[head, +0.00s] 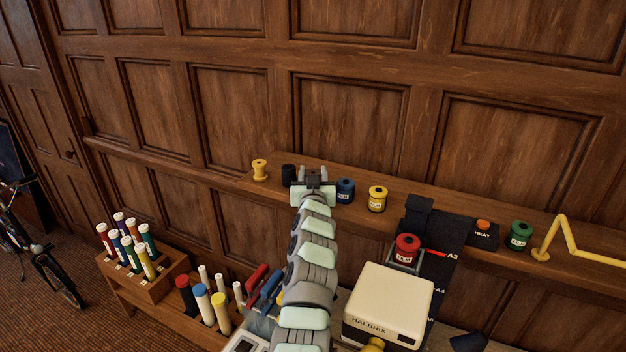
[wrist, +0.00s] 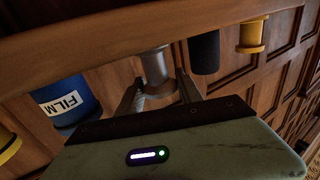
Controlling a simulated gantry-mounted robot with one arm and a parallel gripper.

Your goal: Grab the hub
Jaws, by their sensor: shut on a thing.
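The hub, a grey metallic spool-like piece (wrist: 155,66) with a wider flange, shows in the wrist view between the two fingers of my gripper (wrist: 157,92). The fingers are closed on its sides. It sits against the brown shelf edge in that view; I cannot tell whether it still touches the shelf. In the head view my gripper (head: 314,174) is over the wall shelf, between a black cylinder and a blue film canister, and it mostly hides the hub.
A black cylinder (head: 288,174) and a blue film canister (head: 345,190) stand close on either side of my gripper. A yellow spool (head: 260,170), a yellow canister (head: 377,198) and a green canister (head: 519,235) are on the shelf (head: 450,215). A cream box (head: 390,300) stands in front.

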